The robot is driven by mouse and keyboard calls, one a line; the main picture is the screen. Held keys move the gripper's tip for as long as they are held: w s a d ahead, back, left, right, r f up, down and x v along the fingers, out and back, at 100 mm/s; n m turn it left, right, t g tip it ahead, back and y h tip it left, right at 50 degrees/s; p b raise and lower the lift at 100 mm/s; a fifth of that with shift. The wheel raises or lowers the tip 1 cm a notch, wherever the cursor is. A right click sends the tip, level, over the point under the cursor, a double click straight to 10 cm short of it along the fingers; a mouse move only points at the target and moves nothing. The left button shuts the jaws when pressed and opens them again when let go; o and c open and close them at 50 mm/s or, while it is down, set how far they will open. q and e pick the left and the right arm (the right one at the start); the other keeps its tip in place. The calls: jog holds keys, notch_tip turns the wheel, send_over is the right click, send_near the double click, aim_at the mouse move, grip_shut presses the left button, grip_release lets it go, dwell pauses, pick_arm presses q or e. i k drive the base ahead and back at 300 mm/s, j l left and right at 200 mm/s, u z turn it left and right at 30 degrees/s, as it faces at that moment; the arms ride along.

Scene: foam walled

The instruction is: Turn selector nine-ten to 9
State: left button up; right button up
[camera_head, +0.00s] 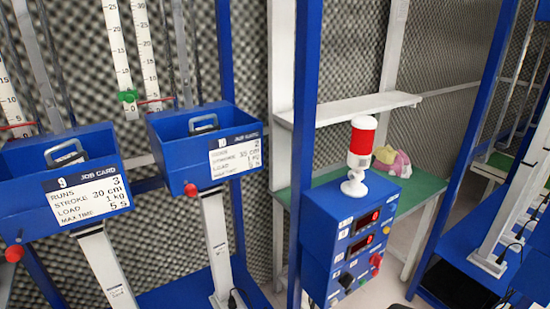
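A blue control box (331,225) stands right of centre, with a red and white beacon (361,150) on top. Its front has two red-lit displays (368,219), a black selector knob (345,280) low on the left, and small coloured buttons, one of them red (376,260). The knob's pointing direction and its label are too small to read. Station 9 (60,185) and station 10 (205,150) are blue bins with job cards, at the left. Neither of my grippers is in view.
A white shelf (350,107) and a green-topped bench (412,190) with a pink and yellow bundle (392,162) stand behind the box. A blue upright (304,120) rises close to its left side. Blue frames stand at the right.

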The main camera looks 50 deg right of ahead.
aim_at(346, 280)
jog(key=z, duration=0.4)
jog(key=j+z, duration=0.1)
jog(key=z, duration=0.35)
jog(key=k+z, duration=0.1)
jog(key=z, duration=0.75)
jog(key=k+z, duration=0.1)
jog(key=z, duration=0.3)
